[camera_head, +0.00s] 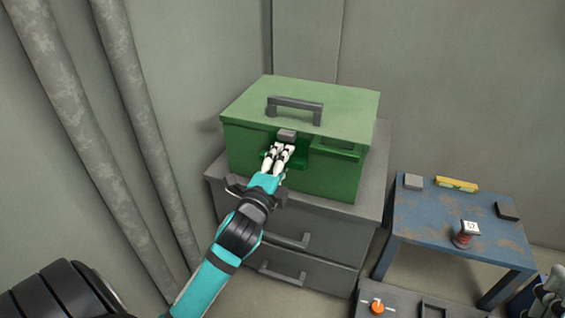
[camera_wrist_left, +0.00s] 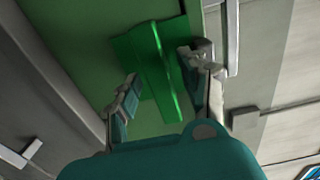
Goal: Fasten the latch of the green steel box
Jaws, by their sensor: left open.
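The green steel box (camera_head: 290,170) stands on a grey drawer cabinet with its lid down. A grey catch (camera_head: 286,135) sits at the middle of its front, just under the lid edge. My left gripper (camera_head: 277,151) is at the box front, just below the catch, and partly covers the latch area. In the left wrist view a bright green latch plate (camera_wrist_left: 158,62) lies between the open fingers of my left gripper (camera_wrist_left: 160,80); I cannot tell whether they touch it. Part of my right gripper (camera_head: 552,288) shows at the lower right edge; its fingers are unclear.
The grey drawer cabinet (camera_head: 300,238) has handles on its front. A blue worn table (camera_head: 430,225) at the right holds a grey block, a yellow level, a dark block and a stamp-like object. A dark panel with an orange knob (camera_head: 377,307) is below. A wall rises behind the box.

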